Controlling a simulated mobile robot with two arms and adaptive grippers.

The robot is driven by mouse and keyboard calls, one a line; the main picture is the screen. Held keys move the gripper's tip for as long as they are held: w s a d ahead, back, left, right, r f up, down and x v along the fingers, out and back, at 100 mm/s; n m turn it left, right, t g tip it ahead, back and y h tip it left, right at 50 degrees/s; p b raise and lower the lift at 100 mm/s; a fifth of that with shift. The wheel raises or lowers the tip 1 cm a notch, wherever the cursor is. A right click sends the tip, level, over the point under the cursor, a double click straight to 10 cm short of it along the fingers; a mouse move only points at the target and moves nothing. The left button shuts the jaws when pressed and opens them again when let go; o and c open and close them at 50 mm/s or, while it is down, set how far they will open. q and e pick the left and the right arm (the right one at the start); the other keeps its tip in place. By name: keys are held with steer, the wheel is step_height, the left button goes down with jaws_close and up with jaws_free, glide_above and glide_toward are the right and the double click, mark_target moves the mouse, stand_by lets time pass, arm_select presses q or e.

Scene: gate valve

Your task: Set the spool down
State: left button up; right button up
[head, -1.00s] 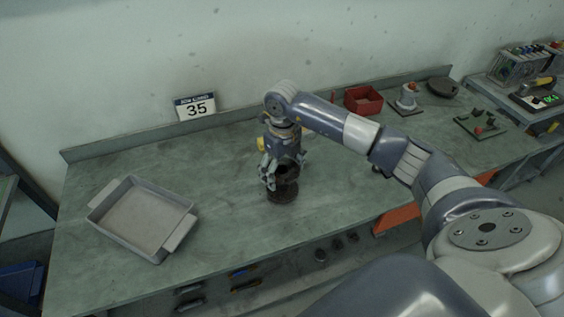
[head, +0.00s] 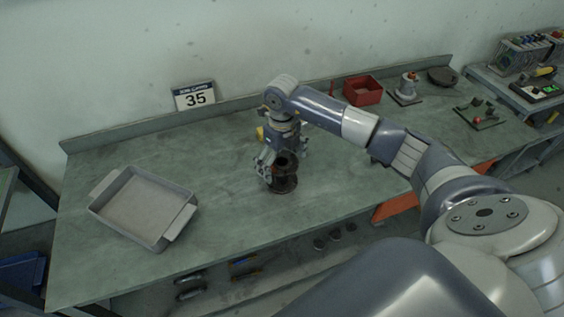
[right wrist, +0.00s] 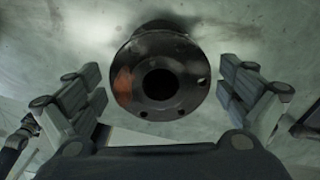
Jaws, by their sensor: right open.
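The dark spool (head: 284,185) stands upright on the green-grey workbench (head: 225,215) near its front middle. In the right wrist view the spool (right wrist: 140,72) shows its round upper flange with bolt holes, a dark bore and a rusty orange patch. My right gripper (head: 272,168) is at the spool's upper part, beside and just behind it. In the right wrist view its fingers (right wrist: 160,85) are spread on both sides of the flange, with gaps, touching nothing. My left gripper is not in view.
A grey tray (head: 140,205) lies on the bench at left. A sign marked 35 (head: 194,97) stands at the back edge. A red bin (head: 363,91), a small valve part (head: 407,88) and a green plate with parts (head: 480,113) are at right.

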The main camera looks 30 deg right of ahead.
steer(key=shift+r, duration=0.2)
steer(key=shift+w+r, duration=0.1)
steer(key=shift+r, duration=0.2)
step_height(320, 180, up, 11)
steer(key=b, duration=0.4)
steer(key=shift+r, duration=0.15)
